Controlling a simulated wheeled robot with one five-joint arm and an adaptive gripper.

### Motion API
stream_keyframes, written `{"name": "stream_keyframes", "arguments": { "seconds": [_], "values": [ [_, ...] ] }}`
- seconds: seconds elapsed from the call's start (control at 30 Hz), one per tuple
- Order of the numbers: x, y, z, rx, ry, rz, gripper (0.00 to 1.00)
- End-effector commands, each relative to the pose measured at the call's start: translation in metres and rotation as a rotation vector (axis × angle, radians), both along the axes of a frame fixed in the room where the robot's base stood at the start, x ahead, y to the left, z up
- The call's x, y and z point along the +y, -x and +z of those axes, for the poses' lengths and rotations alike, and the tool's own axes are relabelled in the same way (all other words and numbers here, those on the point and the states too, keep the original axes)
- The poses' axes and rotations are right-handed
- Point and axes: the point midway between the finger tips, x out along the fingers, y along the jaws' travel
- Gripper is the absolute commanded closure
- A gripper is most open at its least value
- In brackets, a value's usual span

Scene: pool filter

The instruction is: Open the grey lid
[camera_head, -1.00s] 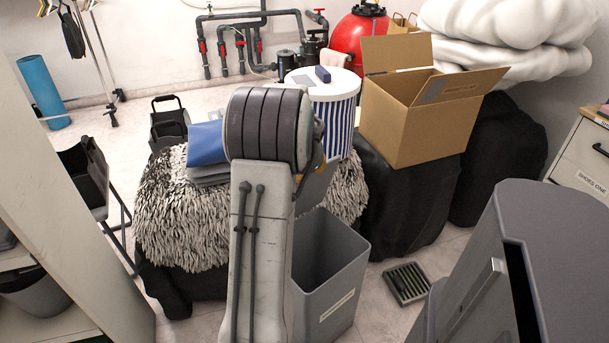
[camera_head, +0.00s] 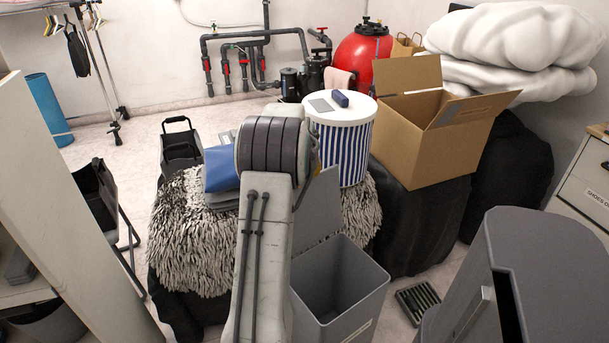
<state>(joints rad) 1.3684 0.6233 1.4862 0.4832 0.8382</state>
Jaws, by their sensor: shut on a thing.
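A grey bin (camera_head: 348,300) with a label on its front stands on the floor just right of my arm. Its mouth is uncovered and its dark inside shows. A flat grey panel, the lid (camera_head: 320,212), stands raised at the bin's back rim, its left part hidden behind my arm. My arm rises through the middle of the view and its rounded dark joint blocks what is behind it. My gripper is hidden behind that joint, so its fingers and any contact with the lid cannot be seen.
A shaggy-covered seat (camera_head: 190,230) carries a blue folded item (camera_head: 220,168) and a striped drum (camera_head: 345,150). A cardboard box (camera_head: 425,135) rests on a dark seat to the right. A dark grey unit (camera_head: 545,260) fills the near right. A small grate (camera_head: 418,300) lies on the floor.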

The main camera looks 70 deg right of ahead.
Motion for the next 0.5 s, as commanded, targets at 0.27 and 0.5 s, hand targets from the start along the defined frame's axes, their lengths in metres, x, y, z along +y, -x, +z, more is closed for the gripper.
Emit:
{"name": "stream_keyframes", "arguments": {
  "seconds": [0.27, 0.5],
  "values": [
    [0.0017, -0.0011, -0.0029, -0.001, -0.007, -0.001, 0.59],
    [0.0014, -0.0008, -0.0024, 0.0, -0.006, -0.001, 0.44]
  ]
}}
